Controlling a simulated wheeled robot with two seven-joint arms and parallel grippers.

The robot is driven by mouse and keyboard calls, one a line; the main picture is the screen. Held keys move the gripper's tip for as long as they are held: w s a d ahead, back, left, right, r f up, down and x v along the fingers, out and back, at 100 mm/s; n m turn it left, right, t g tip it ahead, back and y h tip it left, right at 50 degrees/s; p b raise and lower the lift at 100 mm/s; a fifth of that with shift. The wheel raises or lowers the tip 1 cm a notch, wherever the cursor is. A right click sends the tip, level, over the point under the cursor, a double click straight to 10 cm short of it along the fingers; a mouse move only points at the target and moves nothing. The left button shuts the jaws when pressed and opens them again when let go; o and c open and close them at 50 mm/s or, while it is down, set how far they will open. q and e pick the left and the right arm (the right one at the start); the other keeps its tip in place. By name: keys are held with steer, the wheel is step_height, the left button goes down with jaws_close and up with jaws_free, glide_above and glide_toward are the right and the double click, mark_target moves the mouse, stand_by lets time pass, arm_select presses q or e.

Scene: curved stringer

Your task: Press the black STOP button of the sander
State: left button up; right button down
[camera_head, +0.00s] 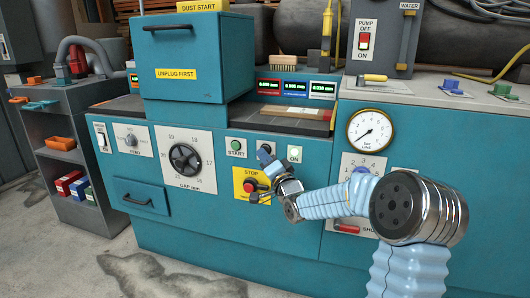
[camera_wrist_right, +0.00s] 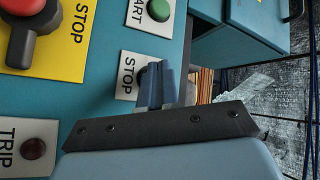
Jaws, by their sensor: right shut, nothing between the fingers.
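The teal sander (camera_head: 230,210) has a white START plate with a green button (camera_head: 236,145); the green button also shows in the wrist view (camera_wrist_right: 158,10). Beside it is the white STOP plate (camera_wrist_right: 125,84), whose black button is mostly hidden behind my fingertips. My right gripper (camera_head: 264,155) is shut and empty, its fingertips over this plate; in the wrist view the closed blue-grey fingers (camera_wrist_right: 156,80) overlap the button spot. I cannot tell whether they touch it. My left gripper is not in view.
A separate yellow STOP plate (camera_head: 239,178) with a red knob (camera_head: 250,185) lies just below; the red knob also shows in the wrist view (camera_wrist_right: 20,30). A TRIP lamp (camera_wrist_right: 33,148) is near. A handwheel (camera_head: 185,158) and a gauge (camera_head: 370,131) flank the buttons.

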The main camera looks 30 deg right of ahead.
steer(key=shift+w+d, duration=0.25)
steer(key=shift+d, duration=0.05)
stand_by(0.6)
stand_by(0.4)
steer(key=shift+s+a+b, duration=0.55)
steer(key=shift+a+b, duration=0.1)
steer(key=shift+b, duration=0.2)
steer(key=shift+s+a+b, duration=1.55)
steer(key=shift+s+a, duration=0.05)
steer(key=shift+a, duration=0.3)
